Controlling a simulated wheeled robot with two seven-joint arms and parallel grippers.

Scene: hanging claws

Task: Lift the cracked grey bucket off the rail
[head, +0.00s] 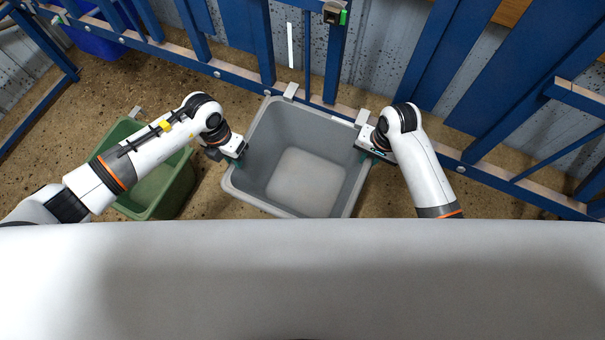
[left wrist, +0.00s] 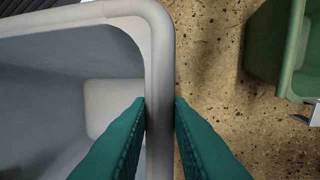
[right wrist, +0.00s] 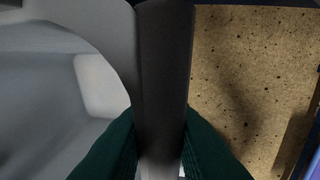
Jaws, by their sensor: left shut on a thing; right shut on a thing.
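The grey bucket (head: 303,175) is in the middle of the head view, open side up, its back rim close to the blue rail (head: 345,108). Light hooks (head: 290,91) show at its back rim by the rail. I cannot make out a crack. My left gripper (head: 238,158) is shut on the bucket's left rim; the left wrist view shows its teal fingers (left wrist: 160,112) on both sides of the rim (left wrist: 160,60). My right gripper (head: 370,152) is shut on the right rim; its fingers (right wrist: 162,135) flank the rim (right wrist: 163,70) in the right wrist view.
A green bucket (head: 182,180) is at the left, partly behind my left arm. A blue bucket (head: 92,38) is at the upper left. Blue fence bars (head: 258,40) stand behind the rail. Speckled brown floor (head: 485,190) is bare at the right.

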